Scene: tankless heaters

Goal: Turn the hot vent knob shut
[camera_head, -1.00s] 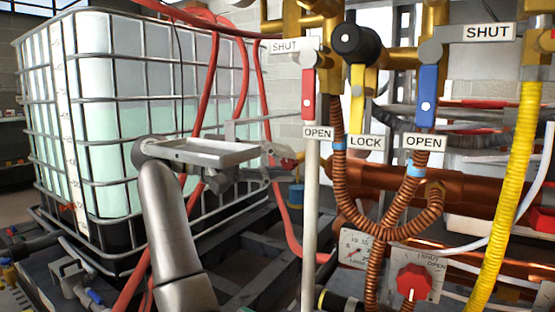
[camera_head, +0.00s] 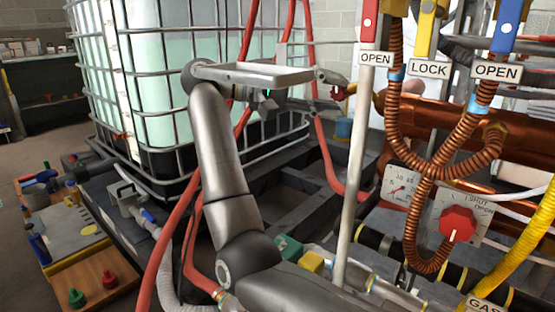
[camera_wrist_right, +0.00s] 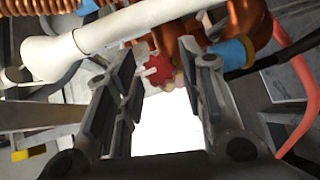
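A small red knob (camera_head: 338,93) sits on a brass fitting near the end of the thick copper pipe. I take it for the hot vent knob. My right gripper (camera_head: 328,80) is at the knob, reaching in from the left. In the right wrist view the red knob (camera_wrist_right: 157,68) shows between the fingertips of my right gripper (camera_wrist_right: 168,75). The fingers stand apart, with gaps on both sides of the knob. I see no clear contact. My left gripper is not in view.
A white pipe (camera_head: 355,170) stands just right of the knob. Copper pipes (camera_head: 440,125), coiled hoses (camera_head: 398,90) and a red dial knob (camera_head: 457,223) are farther right. The caged tank (camera_head: 160,60) stands behind my arm.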

